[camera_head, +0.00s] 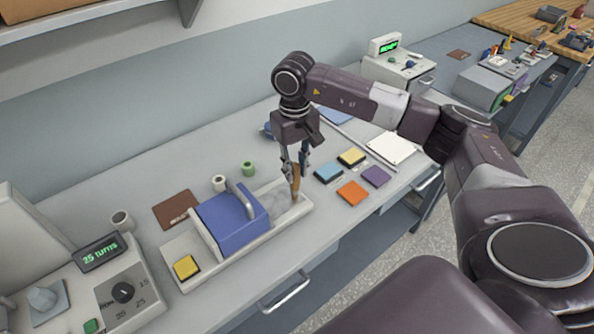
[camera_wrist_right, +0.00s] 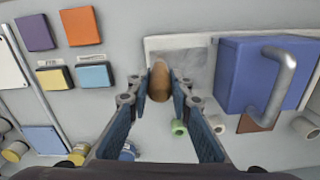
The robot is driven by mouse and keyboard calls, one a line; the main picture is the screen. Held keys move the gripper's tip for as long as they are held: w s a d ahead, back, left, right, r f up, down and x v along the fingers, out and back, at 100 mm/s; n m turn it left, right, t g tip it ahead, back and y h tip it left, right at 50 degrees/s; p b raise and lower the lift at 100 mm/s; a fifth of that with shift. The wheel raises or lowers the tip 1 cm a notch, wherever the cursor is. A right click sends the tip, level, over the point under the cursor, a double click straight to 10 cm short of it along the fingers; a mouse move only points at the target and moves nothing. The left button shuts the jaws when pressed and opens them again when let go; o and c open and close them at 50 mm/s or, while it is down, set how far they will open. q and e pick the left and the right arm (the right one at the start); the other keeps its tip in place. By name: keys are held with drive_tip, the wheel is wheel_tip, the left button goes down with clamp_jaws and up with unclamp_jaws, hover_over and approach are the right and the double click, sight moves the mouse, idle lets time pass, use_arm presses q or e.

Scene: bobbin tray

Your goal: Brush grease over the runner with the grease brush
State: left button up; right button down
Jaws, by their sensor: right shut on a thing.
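My right gripper (camera_head: 297,168) is shut on the grease brush (camera_head: 296,185), whose brown wooden handle points up between the fingers. In the wrist view the brush (camera_wrist_right: 160,80) shows end-on between the fingertips of the right gripper (camera_wrist_right: 159,76). The brush's lower end is over the grey, smudged runner surface (camera_head: 272,197) at the right end of the pale tray (camera_head: 215,263); I cannot tell whether the bristles touch it. The runner also shows in the wrist view (camera_wrist_right: 185,58). A blue block with a grey handle (camera_head: 228,225) sits on the tray, left of the brush. My left gripper is out of view.
A yellow pad (camera_head: 186,267) lies at the tray's left end. A green spool (camera_head: 248,169) and a pale spool (camera_head: 219,183) stand behind the tray. Coloured squares, one orange (camera_head: 353,193), lie to the right. A counter device (camera_head: 100,252) stands at the left.

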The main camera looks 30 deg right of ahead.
drive_tip(key=shift+w+a, duration=0.1)
drive_tip(key=shift+w, duration=0.55)
drive_tip(key=shift+w, duration=0.15)
drive_tip(key=shift+s+b, duration=0.4)
drive_tip(key=shift+b, duration=0.65)
idle(0.5)
drive_tip(key=shift+f, duration=0.1)
drive_tip(key=shift+s, duration=0.75)
drive_tip(key=shift+w+a+b, duration=0.1)
drive_tip(key=shift+w+b, duration=0.55)
drive_tip(key=shift+w, duration=1.35)
drive_tip(key=shift+w, duration=0.1)
